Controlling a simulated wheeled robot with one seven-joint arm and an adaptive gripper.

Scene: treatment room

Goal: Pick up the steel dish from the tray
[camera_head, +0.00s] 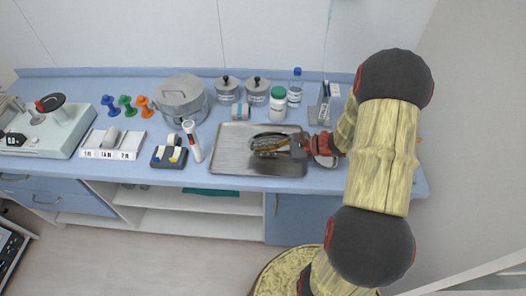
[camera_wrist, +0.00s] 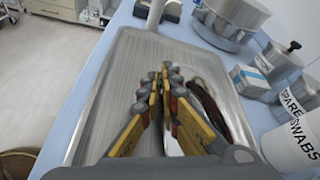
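The steel dish (camera_head: 262,136) is a shiny oval bowl over the middle-right of the steel tray (camera_head: 228,158). In the wrist view the dish (camera_wrist: 210,88) shows to the right of my fingers, partly hidden by them, and a bright strip of it shows between them. My gripper (camera_head: 280,147) reaches in from the right. In the wrist view its yellow and grey fingers (camera_wrist: 164,78) are nearly together, with the dish's near wall between them. I cannot tell whether the dish touches the tray (camera_wrist: 112,95).
A small round dish (camera_head: 327,161) is at the right.

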